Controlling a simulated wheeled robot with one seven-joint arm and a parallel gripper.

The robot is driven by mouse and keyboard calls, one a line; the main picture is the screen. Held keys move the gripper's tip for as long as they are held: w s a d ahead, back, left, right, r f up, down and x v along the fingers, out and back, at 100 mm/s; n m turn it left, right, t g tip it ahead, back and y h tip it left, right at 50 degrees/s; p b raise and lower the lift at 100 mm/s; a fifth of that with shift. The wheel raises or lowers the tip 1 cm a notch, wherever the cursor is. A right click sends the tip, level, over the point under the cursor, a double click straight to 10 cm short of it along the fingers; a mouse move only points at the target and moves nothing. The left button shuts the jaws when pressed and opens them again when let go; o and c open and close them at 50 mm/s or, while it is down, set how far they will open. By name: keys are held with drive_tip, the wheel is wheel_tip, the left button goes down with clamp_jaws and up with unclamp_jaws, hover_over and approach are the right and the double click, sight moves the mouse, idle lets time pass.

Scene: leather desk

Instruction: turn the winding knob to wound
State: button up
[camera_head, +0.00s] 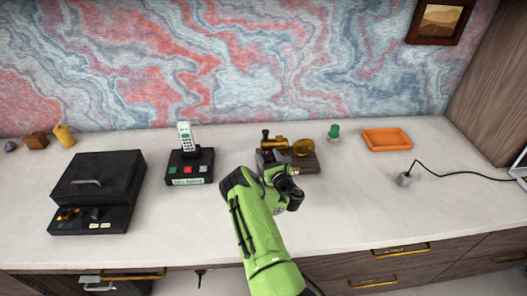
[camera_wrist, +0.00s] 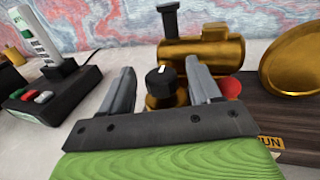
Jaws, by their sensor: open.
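The winding knob (camera_wrist: 161,80) is a small black dial with a white mark on a gold base, seen in the wrist view. It belongs to a model steam engine (camera_head: 273,143) with a gold boiler (camera_wrist: 200,52), a black chimney and a gold wheel (camera_wrist: 297,60) on a dark wooden base. My gripper (camera_wrist: 160,68) is open, its two grey fingers on the left and right of the knob. I cannot tell if they touch it. In the head view my gripper (camera_head: 284,180) is in front of the engine and the knob is hidden.
A red button (camera_wrist: 230,88) and a yellow label partly reading "UN" (camera_wrist: 270,142) are right of the knob. A cordless phone on a black base (camera_head: 188,168) and a black box (camera_head: 100,175) stand left. A green object (camera_head: 334,131) and an orange tray (camera_head: 387,139) are right.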

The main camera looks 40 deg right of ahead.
drive_tip(key=shift+s, duration=0.2)
drive_tip(key=c, duration=1.1)
drive_tip(key=shift+o, duration=0.2)
drive_tip(key=shift+w+b, duration=0.1)
drive_tip(key=shift+b, duration=0.2)
drive_tip(key=shift+f+b, duration=0.1)
drive_tip(key=shift+b, duration=0.25)
